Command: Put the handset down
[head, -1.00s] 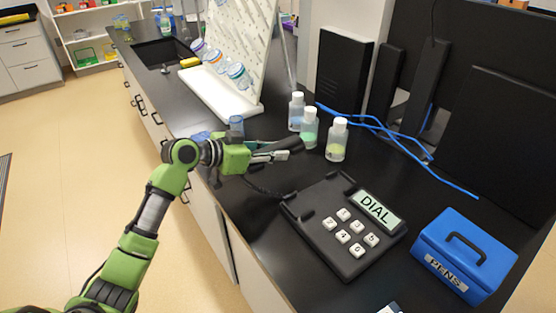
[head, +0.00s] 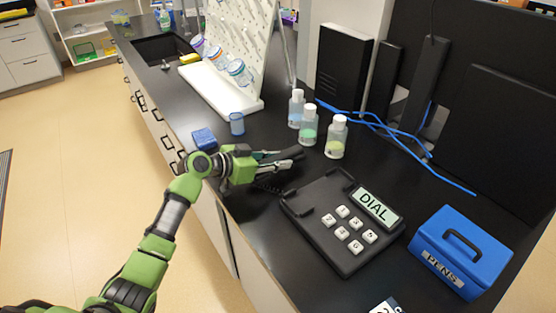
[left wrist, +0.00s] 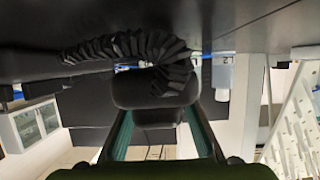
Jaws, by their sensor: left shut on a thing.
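The black handset (head: 290,154) is in my left gripper (head: 280,160), which is shut on it in the head view. It is just left of and behind the phone base, apart from the cradle. The left wrist view shows the handset's rounded end (left wrist: 155,90) between the fingers, with the black coiled cord (left wrist: 125,46) beside it. The phone base (head: 350,262), with white keys and a DIAL label, lies on the black counter; its cradle is empty. Much of the handset is hidden by the gripper. My right gripper is not in view.
Several capped bottles, including a yellow-tinted one (head: 336,138), stand behind the gripper. A blue PENS box (head: 465,252) is right of the phone. A blue cup (head: 237,123) and small blue block (head: 203,138) are near the counter's left edge. Blue cables (head: 440,170) lie behind.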

